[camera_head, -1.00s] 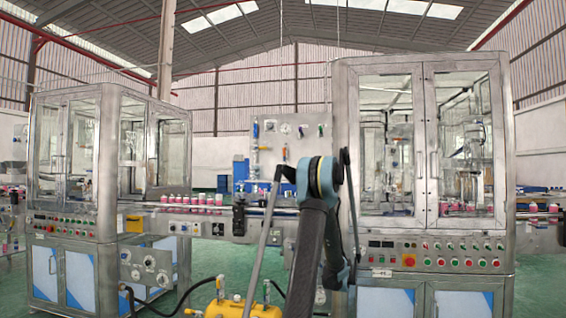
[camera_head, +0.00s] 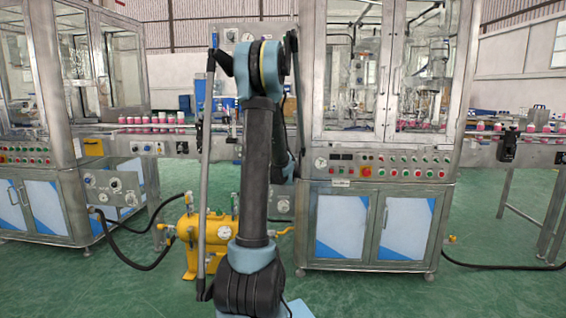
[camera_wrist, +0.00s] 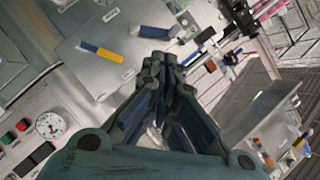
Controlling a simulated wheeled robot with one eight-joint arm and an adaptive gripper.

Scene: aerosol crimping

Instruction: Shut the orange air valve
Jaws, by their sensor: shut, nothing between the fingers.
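In the wrist view, my gripper (camera_wrist: 165,62) is shut and empty, its dark fingertips together in front of a grey panel (camera_wrist: 75,70). A short bar, part orange-yellow and part blue (camera_wrist: 102,51), lies on that panel to the left of the fingertips. It looks like a valve handle, but I cannot tell for certain that it is the orange air valve. A plain blue handle (camera_wrist: 155,32) is just above the fingertips. Whether the fingers touch the panel is unclear. In the head view my arm hides most of the panel and my gripper is not visible.
In the head view, glazed machine cabinets stand left (camera_head: 110,60) and right (camera_head: 350,70), joined by a conveyor. A yellow tank (camera_head: 190,250) with gauge and black hoses stands low behind my arm. Green floor (camera_head: 480,230) is open at right. The wrist view shows a gauge (camera_wrist: 50,124) lower left.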

